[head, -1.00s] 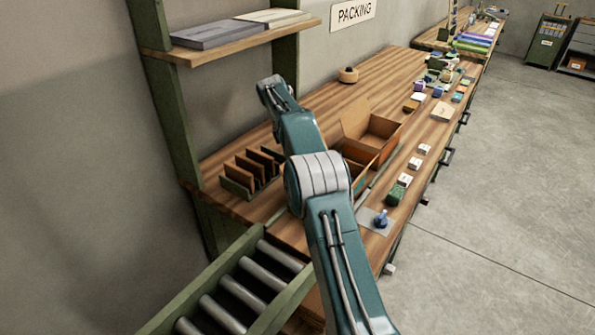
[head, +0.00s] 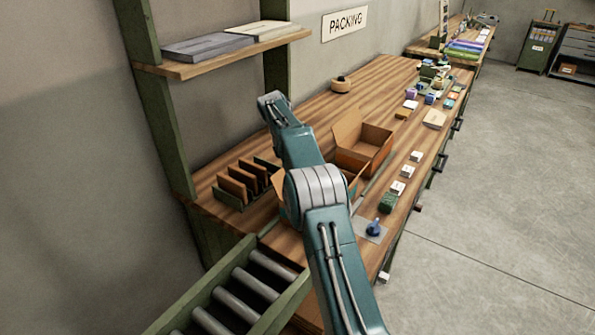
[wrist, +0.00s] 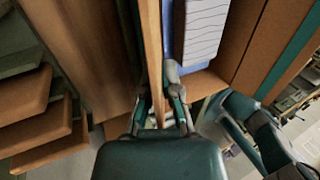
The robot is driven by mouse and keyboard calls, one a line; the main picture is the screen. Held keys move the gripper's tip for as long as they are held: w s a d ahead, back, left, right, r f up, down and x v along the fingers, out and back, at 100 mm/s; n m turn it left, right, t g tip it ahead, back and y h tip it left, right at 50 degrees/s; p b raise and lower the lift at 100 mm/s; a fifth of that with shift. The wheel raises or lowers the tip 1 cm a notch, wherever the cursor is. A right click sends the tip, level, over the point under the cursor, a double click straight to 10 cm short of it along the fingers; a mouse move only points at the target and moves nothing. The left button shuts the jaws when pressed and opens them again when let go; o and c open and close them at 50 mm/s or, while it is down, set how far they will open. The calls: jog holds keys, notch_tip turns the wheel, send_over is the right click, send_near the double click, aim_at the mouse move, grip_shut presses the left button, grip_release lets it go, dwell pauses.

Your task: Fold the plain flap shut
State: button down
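An open cardboard box (head: 364,160) stands on the wooden bench in the head view, with a brown flap (head: 346,127) raised at its back left. More cardboard (head: 352,182) shows nearer me, partly hidden behind my arm. My gripper (wrist: 160,100) shows in the wrist view, pointing into the box area; in the head view it is hidden behind my arm. A thin cardboard edge (wrist: 152,40) runs between its fingers. I cannot tell whether they press on it or which flap it is. A grey ribbed block (wrist: 203,30) lies right of this edge.
A rack of brown cards (head: 240,184) stands left of my arm. A roll of tape (head: 341,84) sits at the back. Small white boxes (head: 398,187), a green block (head: 387,203) and a blue-knobbed item (head: 374,227) line the front edge. Rollers (head: 250,285) lie nearest me.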

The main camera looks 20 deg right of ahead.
jog(key=shift+s+a+r, duration=0.1)
jog(key=shift+r, duration=0.05)
jog(key=t+y, duration=0.1)
jog(key=t, duration=0.1)
jog(key=shift+s+r+t+y, duration=0.1)
jog(key=shift+s+t+y, duration=0.2)
jog(key=shift+y, duration=0.1)
jog(key=shift+s+d+f+t+y, duration=0.1)
jog(key=shift+s+d+t+y, duration=0.15)
jog(key=shift+t+y, duration=0.55)
jog(key=shift+s+d+f+t+y, duration=0.15)
jog(key=shift+t+y, duration=0.3)
jog(key=shift+t, duration=0.7)
jog(key=shift+s+d+f+t+y, duration=0.1)
jog(key=shift+s+d+t+y, duration=0.2)
jog(key=shift+t+y, duration=0.5)
jog(key=shift+t, duration=0.35)
jog(key=c, duration=0.8)
grip_release()
jog(key=shift+c, duration=0.2)
jog(key=shift+r, duration=0.1)
